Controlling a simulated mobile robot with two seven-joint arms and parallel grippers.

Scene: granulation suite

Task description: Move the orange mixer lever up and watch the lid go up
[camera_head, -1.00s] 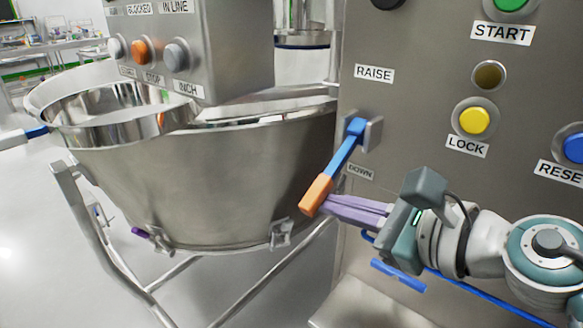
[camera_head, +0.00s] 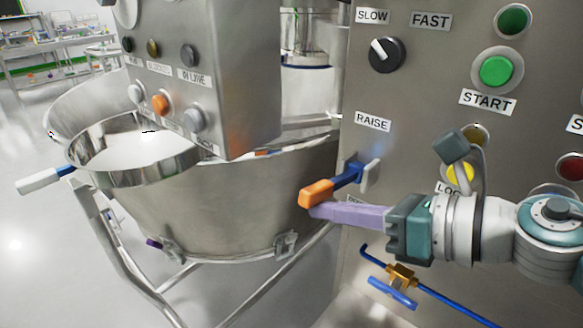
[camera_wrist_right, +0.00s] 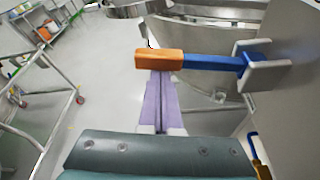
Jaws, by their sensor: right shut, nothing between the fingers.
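The mixer lever has an orange grip (camera_head: 317,193) and a blue arm (camera_head: 347,176) fixed to a bracket on the steel panel, below the RAISE label (camera_head: 373,122). The lever now stands nearly level, its grip pointing left. My right gripper (camera_head: 318,211) is shut and empty, its purple fingertips just under the orange grip, apparently touching it. In the right wrist view the orange grip (camera_wrist_right: 158,59) lies across the tips of the closed fingers (camera_wrist_right: 160,76). My left gripper is not in view. The lid is not clearly visible.
The steel mixer bowl (camera_head: 225,205) stands left of the panel, with a button box (camera_head: 200,75) above it. START (camera_head: 495,71) and a yellow button (camera_head: 460,173) are near my right arm. A blue-handled brass valve (camera_head: 401,276) sits below it.

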